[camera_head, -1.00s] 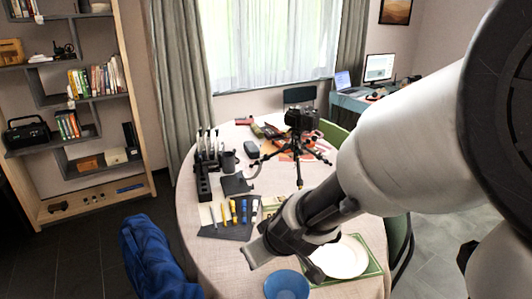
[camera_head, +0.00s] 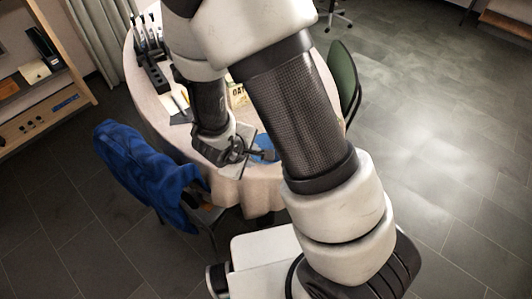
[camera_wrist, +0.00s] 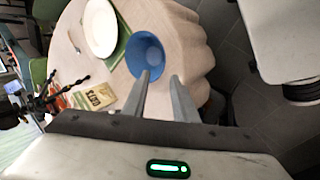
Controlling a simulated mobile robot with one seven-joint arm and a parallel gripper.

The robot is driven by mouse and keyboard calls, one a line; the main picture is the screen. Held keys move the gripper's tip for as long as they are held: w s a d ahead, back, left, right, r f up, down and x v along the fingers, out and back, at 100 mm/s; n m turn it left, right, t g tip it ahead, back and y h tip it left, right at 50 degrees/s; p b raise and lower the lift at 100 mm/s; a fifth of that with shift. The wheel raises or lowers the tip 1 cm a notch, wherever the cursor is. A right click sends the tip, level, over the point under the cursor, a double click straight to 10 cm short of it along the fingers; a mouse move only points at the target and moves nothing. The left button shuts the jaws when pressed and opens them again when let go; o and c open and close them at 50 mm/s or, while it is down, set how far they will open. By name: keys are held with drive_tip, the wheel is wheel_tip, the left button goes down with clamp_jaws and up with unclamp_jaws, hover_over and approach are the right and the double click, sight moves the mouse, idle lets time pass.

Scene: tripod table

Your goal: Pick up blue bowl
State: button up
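The blue bowl (camera_wrist: 146,52) sits upright on the cloth-covered table, near its edge, in the wrist view. My gripper (camera_wrist: 160,74) is open, with its two fingers apart and nothing held between them. In the wrist view the left fingertip overlaps the bowl's lower part, and the right fingertip lies just past its right rim. Whether they touch the bowl cannot be told. In the head view my gripper (camera_head: 252,150) is at the table's front edge, and the bowl (camera_head: 266,151) shows beside it, partly hidden by my arm.
A white plate (camera_wrist: 100,28) on a green mat (camera_wrist: 123,44) lies next to the bowl. A booklet (camera_wrist: 101,96) and dark tripod (camera_wrist: 40,102) are farther off. A chair with a blue jacket (camera_head: 145,160) stands left of the table; a green chair (camera_head: 343,78) stands right.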

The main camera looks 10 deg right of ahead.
drive_tip(key=b+x, duration=0.4)
drive_tip(key=x, duration=0.6)
drive_tip(key=b+x, duration=0.1)
drive_tip(key=x, duration=0.1)
drive_tip(key=b+x, duration=0.2)
drive_tip(key=shift+s+a+f, duration=0.15)
drive_tip(key=shift+s+f, duration=0.1)
drive_tip(key=shift+f, duration=0.15)
drive_tip(key=shift+w+f, duration=0.2)
clamp_jaws()
